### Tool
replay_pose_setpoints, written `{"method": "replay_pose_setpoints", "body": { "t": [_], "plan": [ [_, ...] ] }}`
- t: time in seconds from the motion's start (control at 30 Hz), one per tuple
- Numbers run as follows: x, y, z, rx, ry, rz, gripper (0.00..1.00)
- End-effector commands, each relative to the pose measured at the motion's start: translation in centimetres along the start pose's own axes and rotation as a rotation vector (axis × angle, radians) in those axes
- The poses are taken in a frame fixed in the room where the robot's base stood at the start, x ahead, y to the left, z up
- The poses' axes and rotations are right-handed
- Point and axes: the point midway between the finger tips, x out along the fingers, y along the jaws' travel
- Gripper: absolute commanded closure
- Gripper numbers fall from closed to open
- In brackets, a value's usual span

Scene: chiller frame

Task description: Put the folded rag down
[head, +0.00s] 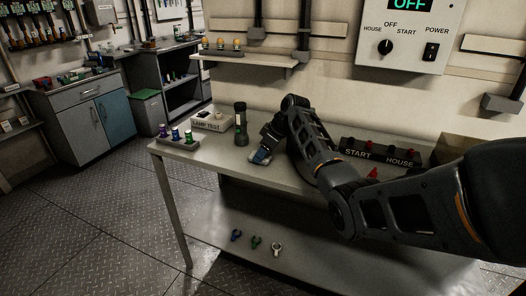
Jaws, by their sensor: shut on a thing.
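My gripper (264,149) is low over the left half of the grey workbench top (200,156), with my arm reaching in from the right. It is shut on the folded rag (260,157), a small blue and pale bundle at the fingertips. The fingers hide part of the rag. The rag is at or just above the bench top; I cannot tell whether it touches.
A dark flashlight (240,124) stands upright just left of my gripper. Left of it are a lamp test box (211,121) and a rack with coloured pieces (178,139). Bare bench lies in front of the flashlight.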

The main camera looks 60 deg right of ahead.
Motion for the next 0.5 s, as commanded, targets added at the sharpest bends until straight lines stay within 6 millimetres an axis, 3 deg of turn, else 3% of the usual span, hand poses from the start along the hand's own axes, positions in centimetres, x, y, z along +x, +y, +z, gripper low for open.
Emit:
{"method": "replay_pose_setpoints", "body": {
  "t": [0.07,0.1,0.33,0.5],
  "plan": [
    [0.23,-0.08,0.18,0.001,-0.003,-0.002,0.67],
    [0.24,-0.09,0.2,0.001,-0.003,-0.002,0.39],
    [0.18,-0.07,0.15,0.001,-0.003,-0.002,0.17],
    [0.14,-0.06,0.12,0.001,-0.002,-0.001,0.17]
  ]
}}
